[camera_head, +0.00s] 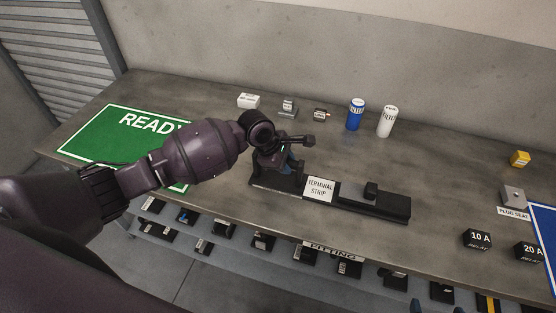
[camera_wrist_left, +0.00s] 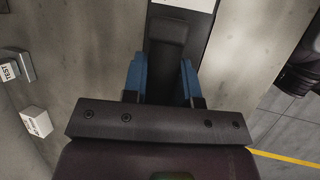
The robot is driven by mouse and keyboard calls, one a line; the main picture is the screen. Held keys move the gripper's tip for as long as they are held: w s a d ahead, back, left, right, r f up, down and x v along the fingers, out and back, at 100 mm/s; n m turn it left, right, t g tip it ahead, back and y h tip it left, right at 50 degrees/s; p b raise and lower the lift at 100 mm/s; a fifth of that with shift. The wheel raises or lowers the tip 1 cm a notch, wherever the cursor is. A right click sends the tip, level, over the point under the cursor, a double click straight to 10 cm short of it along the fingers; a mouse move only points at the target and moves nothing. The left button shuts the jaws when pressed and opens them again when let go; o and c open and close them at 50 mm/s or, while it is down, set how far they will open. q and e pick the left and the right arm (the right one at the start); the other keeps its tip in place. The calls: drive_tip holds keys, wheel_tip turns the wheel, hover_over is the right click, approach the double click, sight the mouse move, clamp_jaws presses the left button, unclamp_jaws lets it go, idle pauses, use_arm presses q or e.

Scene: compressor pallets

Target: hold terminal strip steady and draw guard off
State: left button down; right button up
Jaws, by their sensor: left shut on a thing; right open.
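The terminal strip (camera_head: 391,212) is a long black base on the bench with a white label in its middle. A black cover with a small knob, seemingly the guard (camera_head: 388,200), lies along its right part. My left gripper (camera_head: 291,168) is shut at the strip's left end, its arm hiding part of that end. In the left wrist view its blue fingers (camera_wrist_left: 162,80) stand on both sides of a dark block on the strip. My right gripper (camera_head: 436,307) shows only as two fingertips at the bottom edge, open and apart from the strip.
A blue canister (camera_head: 356,114) and a white one (camera_head: 387,121) stand behind the strip, with small parts to their left. Relays (camera_head: 478,239) and a plug seat (camera_head: 512,196) are at right. A green READY mat (camera_head: 95,147) lies left. A lower shelf holds several fittings.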

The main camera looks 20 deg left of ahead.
drive_tip(key=shift+s, duration=0.1)
drive_tip(key=shift+s+f, duration=0.15)
drive_tip(key=shift+s, duration=0.25)
drive_tip(key=shift+p, duration=0.3)
drive_tip(key=shift+w+r+p, duration=0.2)
drive_tip(key=shift+w+r, duration=0.1)
drive_tip(key=shift+r, duration=0.2)
drive_tip(key=shift+w+r+p, duration=0.2)
drive_tip(key=shift+w+r, duration=0.1)
drive_tip(key=shift+r, duration=0.2)
drive_tip(key=shift+s+f, duration=0.1)
drive_tip(key=shift+s, duration=0.05)
drive_tip(key=shift+s+f, duration=0.35)
drive_tip(key=shift+s, duration=0.1)
